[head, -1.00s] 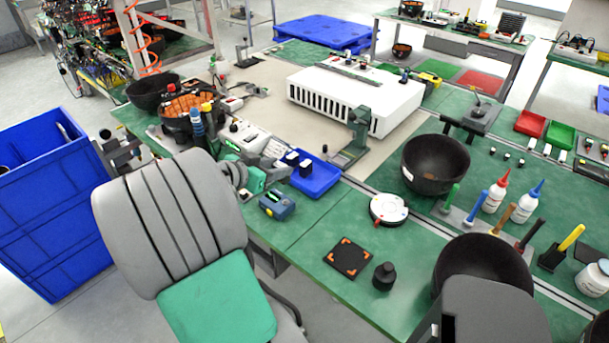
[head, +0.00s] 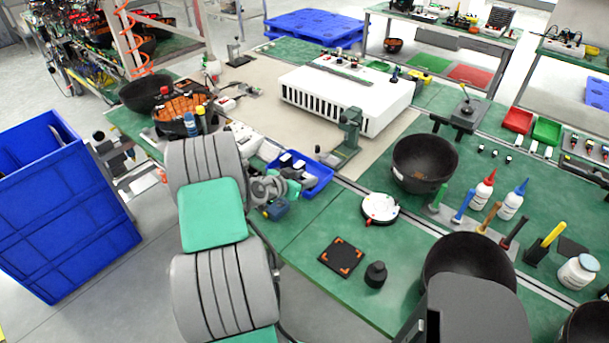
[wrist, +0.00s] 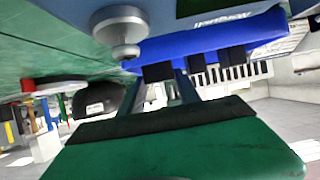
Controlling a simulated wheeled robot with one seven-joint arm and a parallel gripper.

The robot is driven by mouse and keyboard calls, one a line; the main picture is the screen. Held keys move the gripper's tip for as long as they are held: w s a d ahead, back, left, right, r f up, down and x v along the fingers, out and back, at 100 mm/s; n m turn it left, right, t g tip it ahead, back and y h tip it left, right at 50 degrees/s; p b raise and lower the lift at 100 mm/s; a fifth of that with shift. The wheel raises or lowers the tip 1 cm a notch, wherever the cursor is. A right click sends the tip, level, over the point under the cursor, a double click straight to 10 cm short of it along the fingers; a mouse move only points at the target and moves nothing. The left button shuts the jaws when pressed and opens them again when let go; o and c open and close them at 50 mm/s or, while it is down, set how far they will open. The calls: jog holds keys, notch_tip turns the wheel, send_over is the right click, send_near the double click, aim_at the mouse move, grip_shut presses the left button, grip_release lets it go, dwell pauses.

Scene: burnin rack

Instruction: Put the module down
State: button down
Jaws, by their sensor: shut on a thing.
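My gripper (wrist: 176,72) is in the wrist view, its dark fingers reaching up past the green body toward a blue tray (wrist: 215,42). Small dark blocks show at the fingertips. My gripper is shut on the module, but its outline is hard to separate from these blocks. In the head view, the blue tray (head: 318,182) lies on the green bench and holds small dark and white pieces. My gripper is low beside the tray's near left side, partly hidden by my arm. I cannot tell whether the held module touches anything.
A blue handheld device (head: 275,210) sits close to the gripper at the bench's front edge. A green stand (head: 348,135), a large white vented unit (head: 345,98) and a black bowl (head: 424,162) stand nearby. Bare green bench (head: 310,222) lies to the front right.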

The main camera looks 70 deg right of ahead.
jog(key=c, duration=0.9)
grip_release()
jog(key=shift+o, duration=0.2)
